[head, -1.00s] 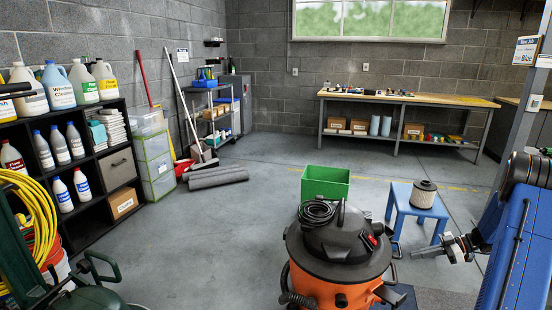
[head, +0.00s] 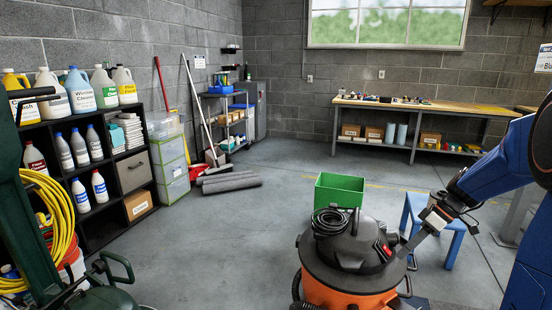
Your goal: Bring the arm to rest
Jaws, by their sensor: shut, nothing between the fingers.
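My arm, blue with black joints, reaches in from the right edge in the head view. Its gripper (head: 407,250) points down and left, in front of the blue stool and overlapping the right side of the orange and black shop vacuum (head: 345,262) in the picture. The gripper's fingers are small and look closed, with nothing seen in them. I cannot tell whether it touches the vacuum. A pale patch shows at the wrist, and I cannot tell if it is part of the arm or the filter cartridge behind it.
The blue stool (head: 416,207) stands behind my wrist, partly hidden. A green bin (head: 339,188) is behind the vacuum. A workbench (head: 430,107) is at the back wall. Black shelves (head: 95,225) with bottles and a yellow hose (head: 62,210) line the left. The middle floor is clear.

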